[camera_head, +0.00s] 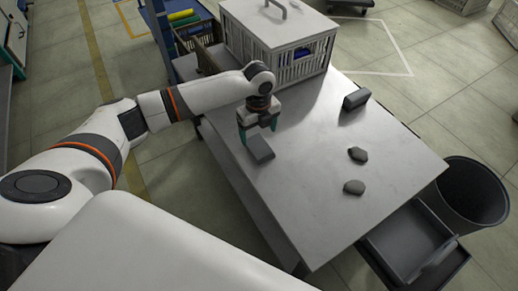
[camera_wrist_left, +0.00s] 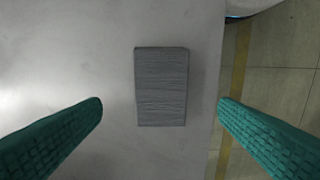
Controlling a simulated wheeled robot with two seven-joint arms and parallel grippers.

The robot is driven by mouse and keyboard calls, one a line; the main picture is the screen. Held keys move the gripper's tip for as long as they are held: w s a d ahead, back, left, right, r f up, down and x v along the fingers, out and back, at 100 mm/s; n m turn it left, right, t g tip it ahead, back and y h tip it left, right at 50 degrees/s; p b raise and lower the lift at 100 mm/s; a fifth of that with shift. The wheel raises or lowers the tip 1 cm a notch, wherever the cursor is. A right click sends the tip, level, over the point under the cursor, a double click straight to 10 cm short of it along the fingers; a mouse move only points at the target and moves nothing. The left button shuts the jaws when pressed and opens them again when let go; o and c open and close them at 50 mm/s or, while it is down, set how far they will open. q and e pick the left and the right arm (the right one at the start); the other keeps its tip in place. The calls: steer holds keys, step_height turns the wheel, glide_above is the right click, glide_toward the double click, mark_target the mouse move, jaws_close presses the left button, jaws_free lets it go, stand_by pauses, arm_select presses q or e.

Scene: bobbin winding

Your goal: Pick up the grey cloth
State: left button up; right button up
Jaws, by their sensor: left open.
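A grey folded cloth (camera_head: 260,149) lies near the left edge of the table. In the left wrist view the cloth (camera_wrist_left: 161,87) is a ribbed grey rectangle, flat on the light tabletop. My left gripper (camera_head: 258,129) is over the cloth in the head view. Its two green fingers are wide apart, one on each side of the cloth in the wrist view, with nothing between them held. I cannot tell the exact height of the fingertips above the table. My right gripper is not in view.
The table (camera_head: 310,200) also holds a dark grey block-like thing (camera_head: 356,99), two small grey flat pieces (camera_head: 357,154) and a white slatted crate (camera_head: 280,45). A black bin (camera_head: 468,195) and a grey tray (camera_head: 405,240) stand at the right. The table's middle is clear.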

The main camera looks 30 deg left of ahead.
mark_target(259, 146)
arm_select(q)
steer(key=shift+s+d+f+b, duration=0.1)
steer(key=shift+f+b, duration=0.25)
steer(key=shift+f, duration=1.2)
steer(key=shift+d+f+b, duration=0.1)
steer(key=shift+f+b, duration=0.25)
steer(key=shift+f, duration=1.15)
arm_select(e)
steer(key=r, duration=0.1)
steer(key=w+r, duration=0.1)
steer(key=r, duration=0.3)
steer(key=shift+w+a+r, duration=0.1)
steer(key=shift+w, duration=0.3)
arm_select(q)
steer(key=c, duration=1.1)
steer(key=shift+r, duration=0.15)
steer(key=shift+r, duration=0.25)
step_height(259, 146, up, 9)
steer(key=shift+r+p, duration=0.15)
steer(key=shift+p, duration=1)
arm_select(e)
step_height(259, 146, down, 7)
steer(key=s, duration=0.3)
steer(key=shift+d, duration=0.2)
